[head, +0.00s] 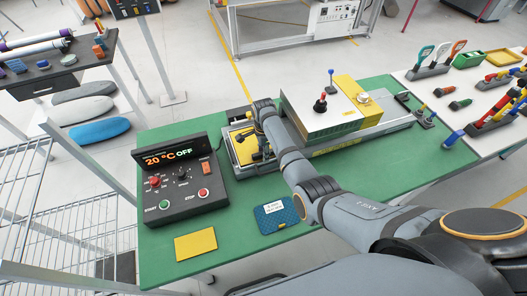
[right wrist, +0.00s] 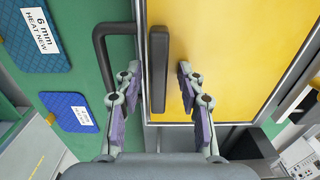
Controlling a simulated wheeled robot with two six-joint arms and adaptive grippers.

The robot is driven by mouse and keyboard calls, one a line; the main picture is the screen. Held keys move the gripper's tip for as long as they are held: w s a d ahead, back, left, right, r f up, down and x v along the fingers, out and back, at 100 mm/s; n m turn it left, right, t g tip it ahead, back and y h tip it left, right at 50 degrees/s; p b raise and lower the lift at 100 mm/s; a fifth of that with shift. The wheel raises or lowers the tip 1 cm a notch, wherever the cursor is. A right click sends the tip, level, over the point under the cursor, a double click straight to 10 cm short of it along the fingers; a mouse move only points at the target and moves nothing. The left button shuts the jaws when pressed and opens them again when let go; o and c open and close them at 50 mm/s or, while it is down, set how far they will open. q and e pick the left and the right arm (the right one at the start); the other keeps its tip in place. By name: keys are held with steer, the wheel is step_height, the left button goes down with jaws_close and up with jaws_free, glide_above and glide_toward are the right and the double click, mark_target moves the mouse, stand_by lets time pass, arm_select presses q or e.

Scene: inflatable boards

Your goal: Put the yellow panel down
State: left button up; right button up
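A yellow panel (head: 195,244) lies flat near the front left of the green table, apart from my grippers. Another yellow plate (head: 242,149) sits in the grey-framed bed of the press; in the right wrist view this yellow surface (right wrist: 240,60) fills the upper right. My right gripper (head: 250,143) is over that plate, partly hidden by its own arm. In the right wrist view my right gripper (right wrist: 157,80) is open, its fingers on either side of a black upright handle (right wrist: 158,65), with gaps on both sides. My left gripper is not in view.
A control box (head: 178,180) reading "20 °C OFF" stands left of the press. A blue labelled panel (head: 275,215) lies in front. The white press head (head: 320,110) stands right of my gripper. Tools fill the right-hand table (head: 465,125). Green table around the front panels is clear.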

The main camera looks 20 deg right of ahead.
steer(key=shift+r, duration=0.2)
steer(key=shift+w+r, duration=0.1)
steer(key=shift+r, duration=0.25)
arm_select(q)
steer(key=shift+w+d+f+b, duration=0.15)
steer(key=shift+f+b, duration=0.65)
arm_select(e)
step_height(320, 180, up, 11)
steer(key=shift+r, duration=0.15)
